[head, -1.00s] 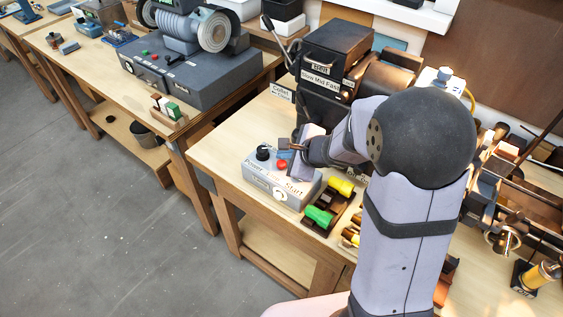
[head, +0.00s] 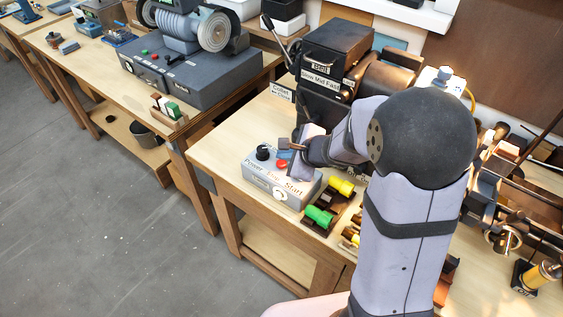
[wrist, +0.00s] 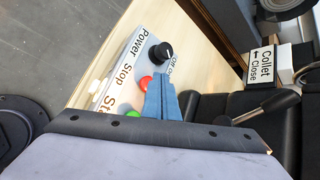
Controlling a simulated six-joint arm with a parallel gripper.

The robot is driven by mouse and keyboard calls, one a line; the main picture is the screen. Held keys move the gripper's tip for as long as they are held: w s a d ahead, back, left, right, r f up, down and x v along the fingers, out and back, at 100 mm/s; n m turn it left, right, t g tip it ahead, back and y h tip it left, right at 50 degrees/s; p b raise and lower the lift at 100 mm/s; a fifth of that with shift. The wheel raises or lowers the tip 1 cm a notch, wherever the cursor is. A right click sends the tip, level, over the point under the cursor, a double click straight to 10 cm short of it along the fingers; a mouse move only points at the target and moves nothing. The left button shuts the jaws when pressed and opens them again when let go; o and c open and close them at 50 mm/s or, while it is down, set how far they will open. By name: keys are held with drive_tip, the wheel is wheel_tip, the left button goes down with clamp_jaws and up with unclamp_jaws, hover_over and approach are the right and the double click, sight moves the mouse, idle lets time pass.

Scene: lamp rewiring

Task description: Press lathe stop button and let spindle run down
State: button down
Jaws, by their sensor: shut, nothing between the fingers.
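The grey control box (head: 262,182) stands at the front left of the lathe bench, marked Power, Stop and Start. Its red stop button (head: 282,163) shows beside the black power knob (head: 263,152). My gripper (head: 285,146) is shut and empty, close above the box. In the wrist view, its blue fingers (wrist: 161,92) lie just beside the red button (wrist: 146,83) and partly overlap it; I cannot tell whether they touch. The green start button (wrist: 133,114) is partly hidden behind my gripper's body. The dark lathe headstock (head: 338,50) stands behind; I cannot tell whether its spindle turns.
A holder with green (head: 319,215) and yellow (head: 342,187) pieces sits right beside the control box. A lever with a "Collet Close" sign (head: 281,91) stands behind. A bench grinder (head: 190,30) is on the left bench. The bench top left of the box is clear.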

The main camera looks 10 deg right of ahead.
sight(284, 165)
drive_tip(key=shift+f+b, duration=1)
drive_tip(key=shift+b, duration=0.15)
idle(0.9)
drive_tip(key=shift+r, duration=0.15)
idle(0.3)
drive_tip(key=shift+r+p, duration=0.8)
drive_tip(key=shift+r, duration=0.1)
drive_tip(key=shift+r+p, duration=2.15)
drive_tip(key=shift+r, duration=0.4)
